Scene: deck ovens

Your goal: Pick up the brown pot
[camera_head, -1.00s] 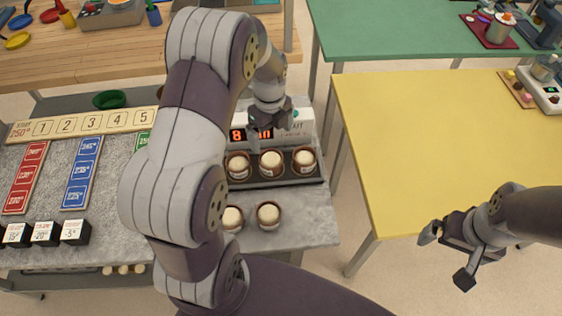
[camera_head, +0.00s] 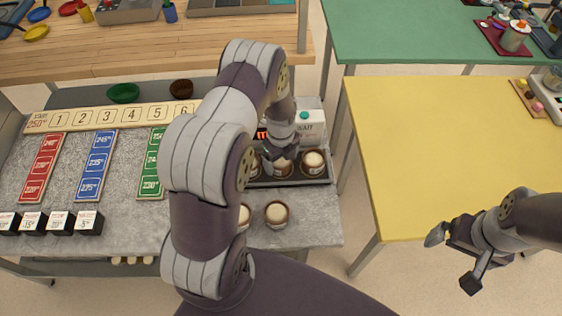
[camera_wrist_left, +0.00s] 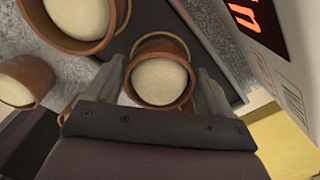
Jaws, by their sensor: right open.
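Three brown pots with pale, domed cream tops stand in a row in a dark tray (camera_head: 325,178) on the grey counter. The right one (camera_head: 313,163) is clear, the middle one (camera_head: 282,168) is partly covered by my left gripper (camera_head: 280,152), and the left one is partly behind my arm. Two more brown pots (camera_head: 276,214) stand in front on the counter. In the left wrist view one brown pot (camera_wrist_left: 160,78) lies between the spread fingers of my left gripper (camera_wrist_left: 160,88), with gaps seeming to show beside it. My right gripper (camera_head: 455,256) is open and empty by the yellow table.
A white device (camera_head: 310,125) with a red display stands right behind the tray. Number strip (camera_head: 110,117), coloured strips and black blocks (camera_head: 62,222) lie left on the counter. A green bowl (camera_head: 123,93) and brown bowl (camera_head: 181,88) sit behind. The yellow table (camera_head: 450,140) is largely clear.

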